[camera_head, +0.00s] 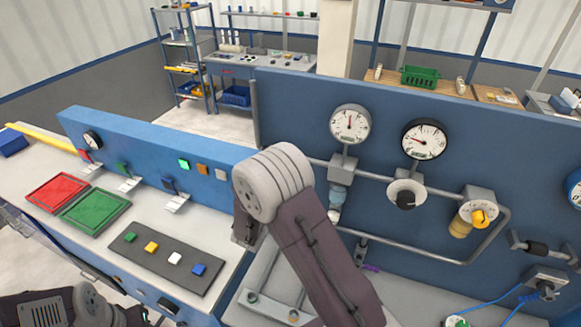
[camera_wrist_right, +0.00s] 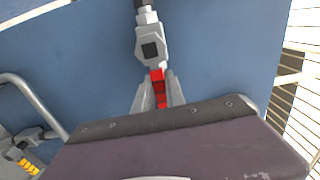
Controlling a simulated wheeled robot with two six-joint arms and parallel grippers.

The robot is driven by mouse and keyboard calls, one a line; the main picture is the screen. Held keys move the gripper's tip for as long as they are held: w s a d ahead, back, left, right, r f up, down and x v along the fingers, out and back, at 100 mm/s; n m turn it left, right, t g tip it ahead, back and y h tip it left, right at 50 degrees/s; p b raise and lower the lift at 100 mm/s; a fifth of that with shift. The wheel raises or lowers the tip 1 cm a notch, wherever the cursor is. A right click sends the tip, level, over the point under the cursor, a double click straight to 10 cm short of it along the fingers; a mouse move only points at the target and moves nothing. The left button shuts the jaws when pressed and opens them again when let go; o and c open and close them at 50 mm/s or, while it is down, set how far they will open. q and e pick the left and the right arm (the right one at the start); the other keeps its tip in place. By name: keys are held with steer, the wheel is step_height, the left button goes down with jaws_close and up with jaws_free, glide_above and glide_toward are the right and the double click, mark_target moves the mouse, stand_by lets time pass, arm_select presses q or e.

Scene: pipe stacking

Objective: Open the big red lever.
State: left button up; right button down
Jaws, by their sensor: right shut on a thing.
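The big red lever (camera_wrist_right: 158,88) shows in the right wrist view, below a grey valve body (camera_wrist_right: 151,48) on a blue panel. My right gripper (camera_wrist_right: 157,92) has its two fingers on either side of the lever and is shut on it. The fingers hide part of the lever. In the head view my right arm covers this spot, and I cannot make out the big lever or the gripper there. My left arm shows at the bottom left of the head view, but its gripper is not visible.
A blue panel with gauges (camera_head: 350,124), a yellow knob (camera_head: 478,217) and grey pipes stands to the right. A red tray (camera_head: 57,192), a green tray (camera_head: 96,208) and a dark strip with coloured blocks (camera_head: 165,258) lie on the left bench.

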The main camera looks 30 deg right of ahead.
steer(key=c, duration=1.4)
jaws_free()
steer(key=shift+a, duration=0.1)
steer(key=shift+a, duration=0.1)
steer(key=b+v, duration=0.3)
steer(key=v, duration=0.6)
